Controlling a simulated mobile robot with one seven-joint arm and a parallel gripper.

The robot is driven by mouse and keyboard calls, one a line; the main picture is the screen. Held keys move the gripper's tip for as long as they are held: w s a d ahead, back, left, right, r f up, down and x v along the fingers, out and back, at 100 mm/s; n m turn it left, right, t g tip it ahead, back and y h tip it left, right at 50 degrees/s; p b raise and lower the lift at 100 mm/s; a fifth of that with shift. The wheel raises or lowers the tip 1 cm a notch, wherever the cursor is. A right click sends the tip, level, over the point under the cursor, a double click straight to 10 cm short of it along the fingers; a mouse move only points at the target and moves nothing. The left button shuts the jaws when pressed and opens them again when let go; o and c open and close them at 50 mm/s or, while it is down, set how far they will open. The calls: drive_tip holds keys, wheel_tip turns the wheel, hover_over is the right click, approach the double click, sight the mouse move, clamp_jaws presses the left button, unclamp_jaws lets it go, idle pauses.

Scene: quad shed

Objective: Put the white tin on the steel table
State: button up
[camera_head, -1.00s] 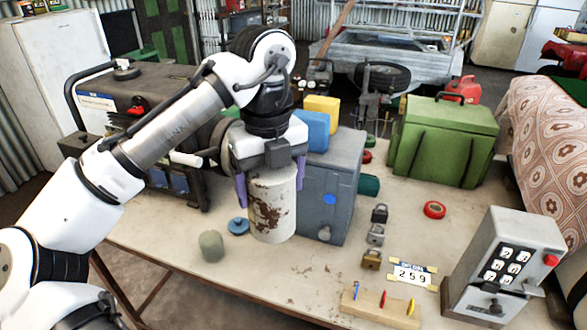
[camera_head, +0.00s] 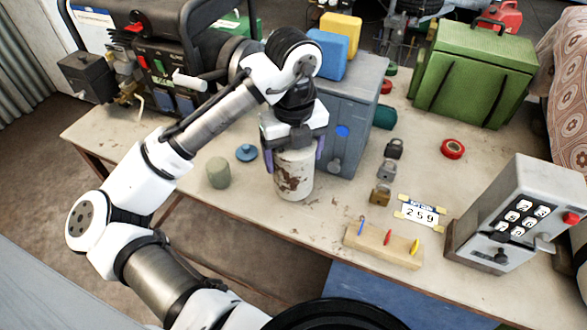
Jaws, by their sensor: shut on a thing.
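The white tin (camera_head: 294,178), a cylinder with brown rust patches, is upright in my gripper (camera_head: 293,155). The purple fingers are shut on its two sides near the top. It is over the cluttered pale workbench (camera_head: 250,203), in front of a grey-blue metal box (camera_head: 352,115). I cannot tell whether its base touches the bench. A plain grey surface (camera_head: 45,285) shows at the lower left edge; I cannot tell whether it is the steel table.
A grey-green cylinder (camera_head: 218,173) and a blue disc (camera_head: 246,153) are left of the tin. Padlocks (camera_head: 386,170), a wooden block with pegs (camera_head: 384,246) and a keypad box (camera_head: 510,215) are to the right. A generator (camera_head: 165,60) stands behind my arm.

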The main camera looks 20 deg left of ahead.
drive_tip(key=shift+f, duration=2.9)
drive_tip(key=shift+f, duration=0.1)
drive_tip(key=o, duration=1.2)
wheel_tip(320, 180, up, 12)
drive_tip(key=shift+r, duration=0.15)
drive_tip(key=shift+w, duration=0.1)
